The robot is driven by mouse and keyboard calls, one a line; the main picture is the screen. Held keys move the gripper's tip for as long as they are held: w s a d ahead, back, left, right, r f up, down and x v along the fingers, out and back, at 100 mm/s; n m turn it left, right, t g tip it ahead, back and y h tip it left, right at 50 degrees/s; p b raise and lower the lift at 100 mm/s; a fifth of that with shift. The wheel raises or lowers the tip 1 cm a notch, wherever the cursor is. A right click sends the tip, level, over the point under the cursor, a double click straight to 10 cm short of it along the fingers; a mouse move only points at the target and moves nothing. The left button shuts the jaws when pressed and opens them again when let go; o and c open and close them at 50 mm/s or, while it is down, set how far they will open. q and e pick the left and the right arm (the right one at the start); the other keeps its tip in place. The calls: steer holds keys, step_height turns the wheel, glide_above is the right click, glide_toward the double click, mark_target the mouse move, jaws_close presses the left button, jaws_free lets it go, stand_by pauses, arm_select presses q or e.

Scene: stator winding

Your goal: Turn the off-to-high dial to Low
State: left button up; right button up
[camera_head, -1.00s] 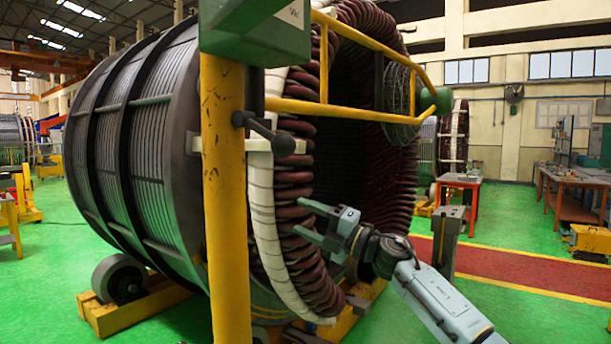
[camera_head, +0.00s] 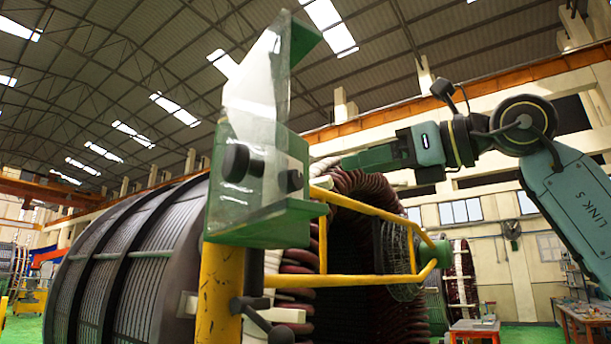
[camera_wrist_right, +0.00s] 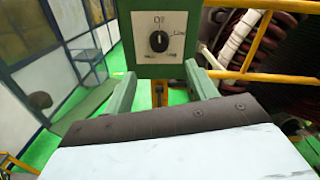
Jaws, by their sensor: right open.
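The dial (camera_wrist_right: 158,41) is a black round knob on a cream plate with printed marks, on the front of a green box (camera_wrist_right: 142,70) in the right wrist view. One mark is at its top and another at its right; the print is too small to read surely, and I cannot tell the knob's setting. My right gripper (camera_wrist_right: 163,86) is open, its two fingers apart below the plate in that view, with nothing between them. In the head view the right gripper (camera_head: 352,162) points left towards the green box (camera_head: 262,190), with a gap between. My left gripper is out of view.
A yellow post (camera_head: 220,290) carries the box, and a yellow rail (camera_head: 370,208) runs right from it below my right gripper. The large stator (camera_head: 130,260) with dark red coils stands behind. Open air lies around my raised right arm.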

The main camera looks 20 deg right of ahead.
mark_target(299, 180)
steer(key=p+x, duration=0.3)
steer(key=x, duration=0.9)
steer(key=c, duration=1)
